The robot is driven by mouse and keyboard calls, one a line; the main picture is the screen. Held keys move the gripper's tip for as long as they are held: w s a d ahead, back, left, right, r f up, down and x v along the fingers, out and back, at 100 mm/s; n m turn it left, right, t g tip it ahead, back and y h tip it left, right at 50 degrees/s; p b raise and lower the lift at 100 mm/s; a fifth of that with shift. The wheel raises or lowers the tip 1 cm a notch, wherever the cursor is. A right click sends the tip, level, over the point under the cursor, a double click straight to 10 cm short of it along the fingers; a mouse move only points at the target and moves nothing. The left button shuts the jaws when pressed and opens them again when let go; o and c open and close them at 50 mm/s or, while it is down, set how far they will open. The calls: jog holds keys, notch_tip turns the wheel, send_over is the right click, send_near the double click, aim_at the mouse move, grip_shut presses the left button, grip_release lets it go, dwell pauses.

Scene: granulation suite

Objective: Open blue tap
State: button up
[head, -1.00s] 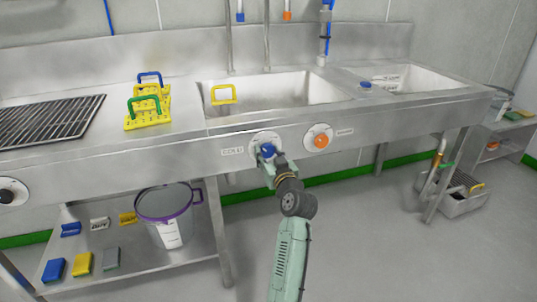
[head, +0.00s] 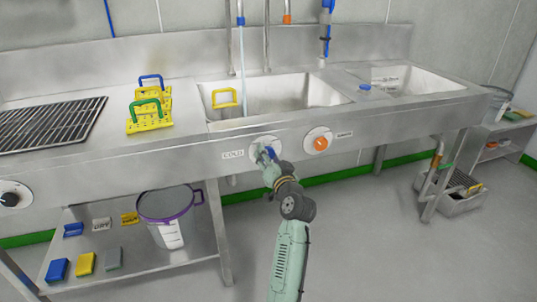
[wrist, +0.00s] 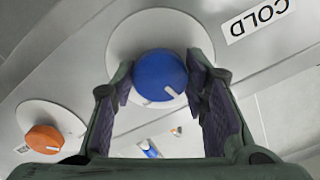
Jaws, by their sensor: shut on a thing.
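The blue tap knob (wrist: 158,72) sits on a round white plate on the sink's front panel, beside the "COLD" label (wrist: 257,18). My gripper (wrist: 160,85) has one finger on each side of it and is shut on it. In the head view, my gripper (head: 265,158) partly hides the blue tap knob (head: 263,150). A thin pale stream of water (head: 243,82) falls from the blue-tipped spout (head: 240,20) into the middle basin (head: 290,95).
The orange tap knob (head: 320,143) is just right of the blue one. A bucket (head: 165,225) stands on the lower shelf.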

jog(key=shift+r+m+p, duration=0.1)
jog(key=shift+m+p, duration=3.25)
jog(key=shift+m, duration=2.35)
jog(key=o, duration=1.1)
jog(key=shift+o, duration=0.2)
jog(key=shift+s, duration=0.1)
jog(key=v, duration=1.2)
